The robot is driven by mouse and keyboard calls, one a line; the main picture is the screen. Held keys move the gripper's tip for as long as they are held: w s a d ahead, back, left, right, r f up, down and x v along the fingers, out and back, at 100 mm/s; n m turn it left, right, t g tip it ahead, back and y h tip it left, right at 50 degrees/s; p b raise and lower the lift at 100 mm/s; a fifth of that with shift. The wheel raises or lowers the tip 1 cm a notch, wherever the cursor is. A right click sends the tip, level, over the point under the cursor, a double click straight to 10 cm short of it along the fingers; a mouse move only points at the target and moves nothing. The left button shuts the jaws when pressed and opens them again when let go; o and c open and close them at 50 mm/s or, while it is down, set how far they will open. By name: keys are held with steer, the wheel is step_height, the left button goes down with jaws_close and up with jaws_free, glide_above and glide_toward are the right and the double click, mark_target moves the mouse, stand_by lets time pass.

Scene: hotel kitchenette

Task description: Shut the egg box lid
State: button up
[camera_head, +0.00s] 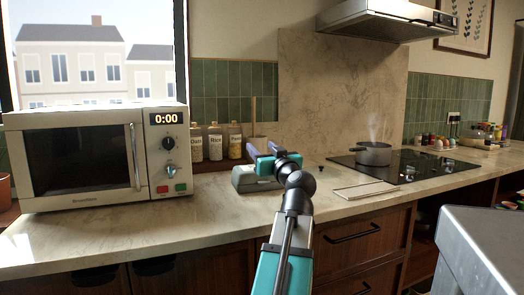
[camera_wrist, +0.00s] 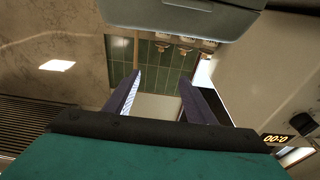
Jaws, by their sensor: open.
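A grey-green box (camera_head: 243,181), which I take to be the egg box, sits on the counter behind my gripper in the head view. My arm covers its right part. In the wrist view, which looks upside down, a grey-green body that seems to be the same box (camera_wrist: 185,18) shows at the top edge, cut off by the frame. I cannot tell its lid's position clearly, and no eggs show. My gripper (camera_head: 262,149) is open and empty, close above the box in the head view. Its two fingers also show apart in the wrist view (camera_wrist: 160,79).
A microwave (camera_head: 85,155) stands at left. Labelled jars (camera_head: 215,142) line the wall behind the box. A steaming pot (camera_head: 373,153) sits on the black hob (camera_head: 420,168) at right. A flat pale frame-like item (camera_head: 365,190) lies at the counter front, with bare counter (camera_head: 200,215) to its left.

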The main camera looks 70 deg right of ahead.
steer(key=shift+a, duration=0.1)
steer(key=shift+v, duration=0.8)
steer(key=b+v, duration=0.7)
steer(key=v, duration=0.5)
steer(key=shift+s, duration=0.1)
stand_by(0.5)
